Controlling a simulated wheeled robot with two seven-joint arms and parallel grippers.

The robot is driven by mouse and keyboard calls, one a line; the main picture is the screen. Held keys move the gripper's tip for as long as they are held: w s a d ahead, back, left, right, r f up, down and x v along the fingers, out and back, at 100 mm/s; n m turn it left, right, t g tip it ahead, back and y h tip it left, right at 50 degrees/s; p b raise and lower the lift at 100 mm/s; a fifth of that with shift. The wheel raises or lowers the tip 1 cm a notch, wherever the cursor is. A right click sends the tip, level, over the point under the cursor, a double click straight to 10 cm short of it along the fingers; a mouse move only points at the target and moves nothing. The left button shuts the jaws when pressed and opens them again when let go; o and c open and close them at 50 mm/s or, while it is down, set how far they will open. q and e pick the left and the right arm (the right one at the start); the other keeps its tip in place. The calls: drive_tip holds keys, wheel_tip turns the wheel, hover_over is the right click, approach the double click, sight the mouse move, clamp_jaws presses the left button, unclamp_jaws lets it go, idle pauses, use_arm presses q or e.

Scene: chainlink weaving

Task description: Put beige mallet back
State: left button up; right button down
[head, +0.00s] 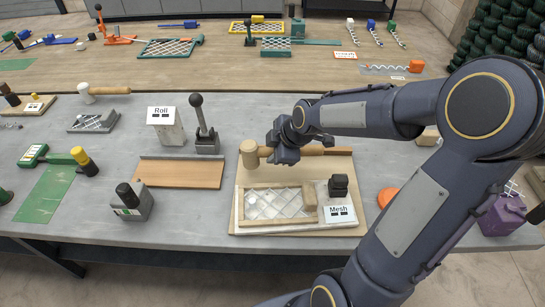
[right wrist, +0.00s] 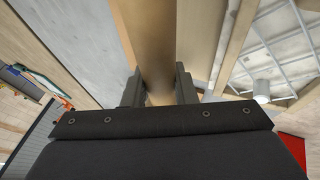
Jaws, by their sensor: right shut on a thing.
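The beige mallet (head: 249,155) has a pale cylindrical head and a brown wooden handle, and lies across the back of the beige Mesh board (head: 238,215). My right gripper (head: 284,154) is shut on its handle, just right of the head. In the right wrist view the handle (right wrist: 152,35) runs between the two fingers (right wrist: 158,88). I cannot tell whether the mallet touches the board or is slightly above it. My left gripper is not in view.
The board carries a framed wire mesh (head: 270,204), a black-topped block (head: 338,187) and a Mesh sign (head: 339,212). Left stand a Roll sign (head: 165,122) and a black lever tool (head: 203,130). Another mallet (head: 100,91) lies far left. An orange disc (head: 387,197) is right.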

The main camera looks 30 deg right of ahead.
drive_tip(key=f, duration=0.2)
drive_tip(key=w+f, duration=0.1)
drive_tip(key=f, duration=0.1)
drive_tip(key=shift+d, duration=0.25)
drive_tip(key=c, duration=1.2)
unclamp_jaws()
drive_tip(key=shift+o, duration=0.2)
drive_tip(key=shift+s+f, duration=0.1)
drive_tip(key=shift+f, duration=0.05)
drive_tip(key=v, duration=0.2)
drive_tip(key=b+v, duration=0.1)
drive_tip(key=v, duration=0.4)
drive_tip(key=shift+s+d, duration=0.15)
drive_tip(key=shift+d, duration=0.2)
drive_tip(key=s+a+r+m+y, duration=0.1)
drive_tip(key=s+a+m, duration=0.3)
drive_tip(key=s+m, duration=0.3)
drive_tip(key=s+a+r+m, duration=0.1)
drive_tip(key=s+a+m, duration=0.4)
drive_tip(key=s+m, duration=0.3)
drive_tip(key=s, duration=0.3)
drive_tip(key=shift+s+a+r+y, duration=0.2)
drive_tip(key=shift+a+r+y, duration=0.05)
drive_tip(key=shift+r+y, duration=0.15)
